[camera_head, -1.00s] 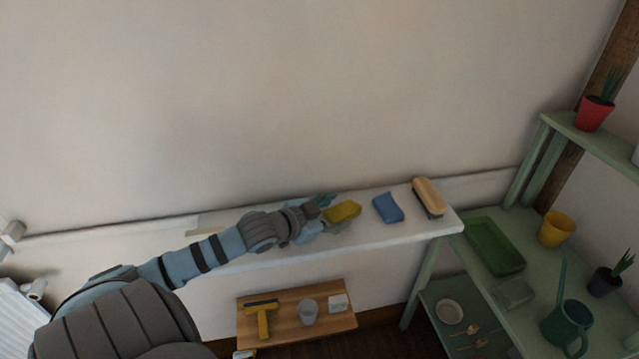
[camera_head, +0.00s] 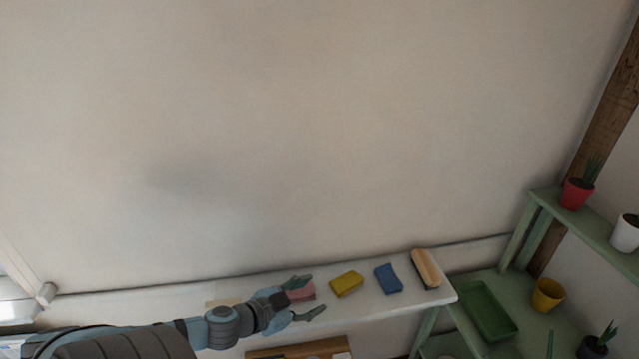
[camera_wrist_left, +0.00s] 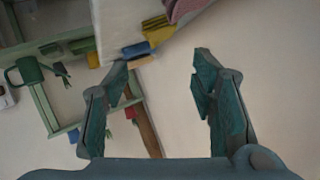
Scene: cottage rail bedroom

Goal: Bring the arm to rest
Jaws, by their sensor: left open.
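My left gripper (camera_head: 306,297) is open and empty at the left part of the white shelf top in the head view. Its spread fingers also show in the left wrist view (camera_wrist_left: 160,75), with nothing between them but wall behind. A pink sponge (camera_head: 301,291) lies just behind the fingers and is partly hidden by them. A yellow sponge (camera_head: 347,284) lies to the right of the gripper, apart from it. My right gripper is in neither view.
A blue sponge (camera_head: 388,278) and a wooden brush (camera_head: 426,268) lie further right on the white shelf (camera_head: 400,300). Green shelving at right holds a green tray (camera_head: 485,310), a yellow pot (camera_head: 547,295) and a red plant pot (camera_head: 576,193). The wall above is bare.

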